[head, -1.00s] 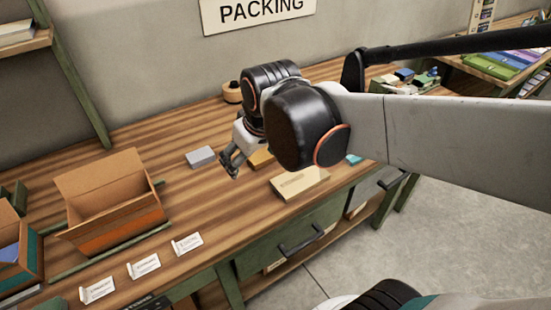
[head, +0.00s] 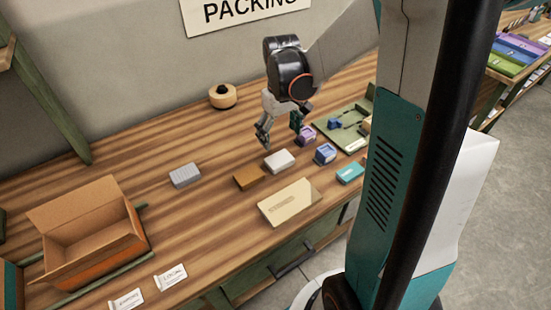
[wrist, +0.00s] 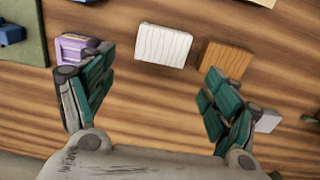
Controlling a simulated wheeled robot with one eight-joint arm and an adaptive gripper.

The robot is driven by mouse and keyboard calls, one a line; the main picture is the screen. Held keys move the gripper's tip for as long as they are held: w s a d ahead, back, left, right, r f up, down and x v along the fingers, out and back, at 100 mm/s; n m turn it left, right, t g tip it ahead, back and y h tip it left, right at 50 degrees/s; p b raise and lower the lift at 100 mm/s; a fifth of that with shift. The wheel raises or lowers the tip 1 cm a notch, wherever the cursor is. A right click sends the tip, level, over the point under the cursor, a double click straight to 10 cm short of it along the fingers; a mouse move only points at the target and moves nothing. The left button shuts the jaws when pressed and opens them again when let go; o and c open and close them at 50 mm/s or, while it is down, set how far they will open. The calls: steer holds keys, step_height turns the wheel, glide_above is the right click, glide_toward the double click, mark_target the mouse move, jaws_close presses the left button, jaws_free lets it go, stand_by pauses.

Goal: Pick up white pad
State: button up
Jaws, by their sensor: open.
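The white pad (head: 280,161) lies flat on the wooden bench, between a brown block (head: 249,177) and a purple block (head: 306,135). My gripper (head: 282,139) hangs above the bench just behind the pad, fingers down, open and empty. In the wrist view the white pad (wrist: 163,45) shows its lined top face ahead of the open fingers (wrist: 158,72), a little beyond their tips. The purple block (wrist: 76,48) is close to the left finger there, and the brown block (wrist: 227,59) is close to the right finger.
A grey block (head: 185,175) lies farther left. A cream box (head: 289,202), a blue block (head: 325,153) and a teal block (head: 350,172) lie nearby. A green tray (head: 352,143) stands right. An open carton (head: 125,246) is at left.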

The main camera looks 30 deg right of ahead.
mark_target(279, 159)
steer(key=f+b, duration=0.1)
steer(key=f, duration=0.4)
steer(key=f+b, duration=0.2)
steer(key=f, duration=0.2)
steer(key=shift+s+a+f+b, duration=0.15)
steer(key=shift+a+f+b, duration=0.05)
steer(key=shift+f+b, duration=0.15)
steer(key=shift+c, duration=0.6)
steer(key=c, duration=0.5)
